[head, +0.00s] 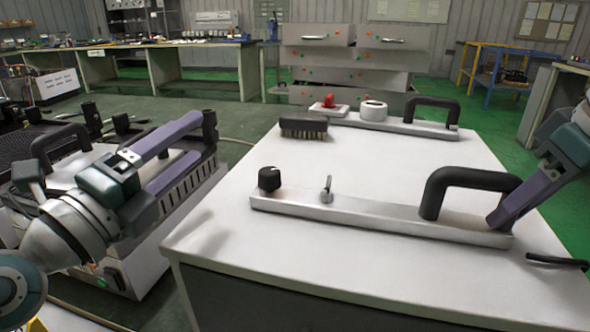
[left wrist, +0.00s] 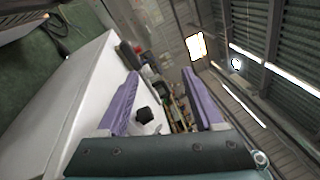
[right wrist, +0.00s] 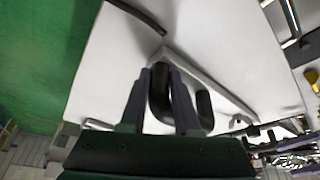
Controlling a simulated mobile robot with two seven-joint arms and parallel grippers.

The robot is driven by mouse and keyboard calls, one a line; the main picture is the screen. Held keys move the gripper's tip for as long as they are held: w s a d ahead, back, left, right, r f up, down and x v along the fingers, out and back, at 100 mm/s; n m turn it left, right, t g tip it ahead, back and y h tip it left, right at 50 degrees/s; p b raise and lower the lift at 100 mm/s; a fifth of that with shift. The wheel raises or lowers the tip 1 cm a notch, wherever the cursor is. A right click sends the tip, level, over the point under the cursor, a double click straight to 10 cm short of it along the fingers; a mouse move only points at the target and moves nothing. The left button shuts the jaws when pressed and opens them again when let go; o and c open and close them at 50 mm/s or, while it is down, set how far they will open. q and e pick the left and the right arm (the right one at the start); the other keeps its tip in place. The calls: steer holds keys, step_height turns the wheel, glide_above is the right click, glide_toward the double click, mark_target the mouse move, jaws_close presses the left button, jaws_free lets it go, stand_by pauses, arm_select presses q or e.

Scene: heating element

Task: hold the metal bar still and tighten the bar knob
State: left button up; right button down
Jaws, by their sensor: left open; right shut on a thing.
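The metal bar (head: 370,216) lies flat along the near part of the white tabletop. The round black bar knob (head: 269,179) stands upright on its left end; the left wrist view shows a black knob (left wrist: 144,115). A black arched handle (head: 450,178) stands on the bar's right part. My right gripper (head: 495,218) is shut on this handle at its right leg, with the handle (right wrist: 160,95) between its fingers in the right wrist view. My left gripper (head: 205,140) is open and empty, left of the table and apart from the knob.
A small metal lever (head: 327,188) stands on the bar. A black rod (head: 557,262) lies at right. The tabletop (head: 370,165) between the bars is clear.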

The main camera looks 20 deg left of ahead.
mark_target(267, 172)
arm_select(q)
steer(key=n+y, duration=0.1)
steer(key=n, duration=0.2)
steer(key=n+g+y, duration=0.1)
steer(key=n, duration=0.2)
steer(key=n+y, duration=0.1)
steer(key=n, duration=0.2)
steer(key=shift+s+f, duration=0.25)
steer(key=n+g, duration=0.1)
steer(key=n, duration=0.1)
steer(key=s+d+n+g, duration=0.1)
steer(key=n, duration=0.1)
steer(key=d+n, duration=0.1)
steer(key=n, duration=0.1)
steer(key=shift+s+f+n+g, duration=0.25)
steer(key=shift+f+n+g, duration=0.1)
steer(key=shift+n+g, duration=0.05)
steer(key=s+d+n, duration=0.1)
steer(key=n, duration=0.1)
steer(key=s+d+n+g+h, duration=0.1)
steer(key=d+n, duration=0.1)
steer(key=s+d+r+n+g+h, duration=0.1)
steer(key=shift+d+n, duration=0.4)
steer(key=x, duration=1.1)
steer(key=shift+w+d+f, duration=0.2)
steer(key=shift+f, duration=0.2)
steer(key=shift+c, duration=0.4)
jaws_close()
